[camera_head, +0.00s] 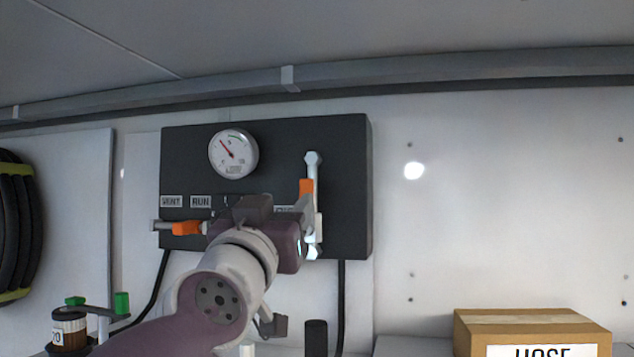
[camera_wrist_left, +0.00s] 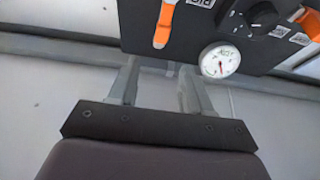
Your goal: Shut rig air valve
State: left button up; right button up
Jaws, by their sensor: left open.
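A black panel (camera_head: 345,150) on the back wall carries a round white gauge (camera_head: 233,154). The valve at its right has an upright orange handle (camera_head: 306,187) below a silver fitting. A valve at its left has a sideways orange handle (camera_head: 187,228). My left gripper (camera_head: 308,215) is in front of the panel's lower middle, by the right valve, and hides part of it. In the left wrist view the fingers of my left gripper (camera_wrist_left: 157,72) are apart and empty, with the right valve's orange handle (camera_wrist_left: 164,24) beyond them. My right gripper is not in view.
A cardboard box (camera_head: 530,325) stands at the lower right. A brown bottle (camera_head: 69,330) and green-handled fittings (camera_head: 122,303) are at the lower left. A black hose coil (camera_head: 15,225) hangs at the far left. A black knob (camera_wrist_left: 263,15) is on the panel. The right wall is clear.

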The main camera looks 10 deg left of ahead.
aim_at(305, 186)
pick_arm(q)
jog(key=p+x, duration=0.1)
jog(key=x, duration=0.2)
jog(key=f+p+x, duration=0.1)
jog(key=x, duration=0.3)
jog(key=p+x, duration=0.1)
jog(key=x, duration=0.3)
jog(key=shift+w+a, duration=0.15)
jog(key=shift+w, duration=0.35)
jog(key=shift+w+r, duration=0.1)
jog(key=shift+w, duration=0.1)
jog(key=shift+s+r, duration=0.25)
jog(key=shift+s, duration=0.35)
jog(key=shift+w+f, duration=0.15)
jog(key=shift+w, duration=0.2)
jog(key=c, duration=0.3)
jog(key=shift+w, duration=0.15)
grip_shut()
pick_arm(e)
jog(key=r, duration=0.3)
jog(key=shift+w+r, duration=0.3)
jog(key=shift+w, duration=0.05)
